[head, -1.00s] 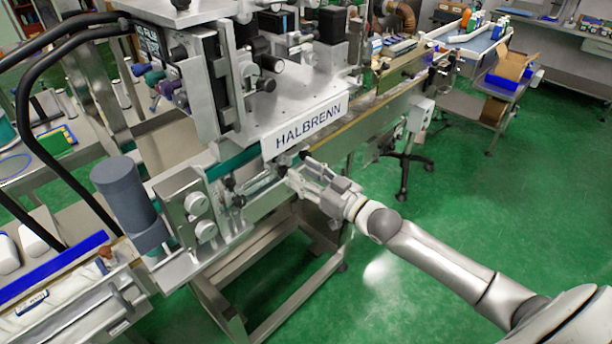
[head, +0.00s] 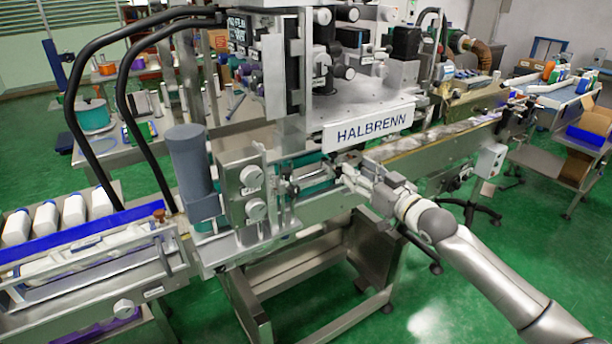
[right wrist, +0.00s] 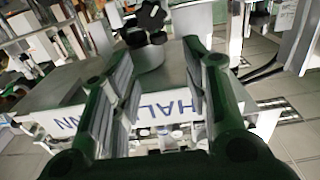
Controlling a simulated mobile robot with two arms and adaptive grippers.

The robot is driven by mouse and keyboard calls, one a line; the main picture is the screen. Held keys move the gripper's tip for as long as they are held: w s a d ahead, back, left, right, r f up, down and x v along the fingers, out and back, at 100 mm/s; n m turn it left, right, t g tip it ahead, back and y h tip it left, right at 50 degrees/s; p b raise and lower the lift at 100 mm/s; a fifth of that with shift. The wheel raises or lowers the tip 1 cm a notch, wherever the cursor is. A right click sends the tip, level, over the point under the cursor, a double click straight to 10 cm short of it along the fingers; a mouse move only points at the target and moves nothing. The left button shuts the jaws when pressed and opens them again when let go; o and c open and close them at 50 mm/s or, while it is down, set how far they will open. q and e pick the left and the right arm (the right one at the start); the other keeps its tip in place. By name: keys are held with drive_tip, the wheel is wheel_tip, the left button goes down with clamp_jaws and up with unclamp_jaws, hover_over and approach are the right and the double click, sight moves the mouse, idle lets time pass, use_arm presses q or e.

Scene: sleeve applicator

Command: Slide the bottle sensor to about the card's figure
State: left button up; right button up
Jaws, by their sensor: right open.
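My right gripper (head: 350,178) is in front of the labelling machine's conveyor, just below the white HALBRENN sign (head: 368,128). In the right wrist view my right gripper (right wrist: 145,60) has its two fingers wide apart with nothing held between them. A black lobed knob (right wrist: 146,22) on a pale round post shows beyond the fingertips. Small dark fittings (head: 290,188) sit on the conveyor side left of the gripper; I cannot tell which is the bottle sensor. No readable figure or card can be made out. My left gripper is not in view.
A grey cylinder (head: 190,160) and a plate with two round knobs (head: 253,195) stand left of the gripper. White bottles (head: 75,210) stand at the far left. A grey box (head: 489,160) is on the right.

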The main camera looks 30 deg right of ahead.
sight(336, 156)
drive_tip(key=w, duration=0.3)
drive_tip(key=w+p, duration=0.1)
drive_tip(key=w, duration=0.5)
drive_tip(key=shift+w+a, duration=0.3)
drive_tip(key=shift+a, duration=0.05)
drive_tip(key=shift+w, duration=0.8)
clamp_jaws()
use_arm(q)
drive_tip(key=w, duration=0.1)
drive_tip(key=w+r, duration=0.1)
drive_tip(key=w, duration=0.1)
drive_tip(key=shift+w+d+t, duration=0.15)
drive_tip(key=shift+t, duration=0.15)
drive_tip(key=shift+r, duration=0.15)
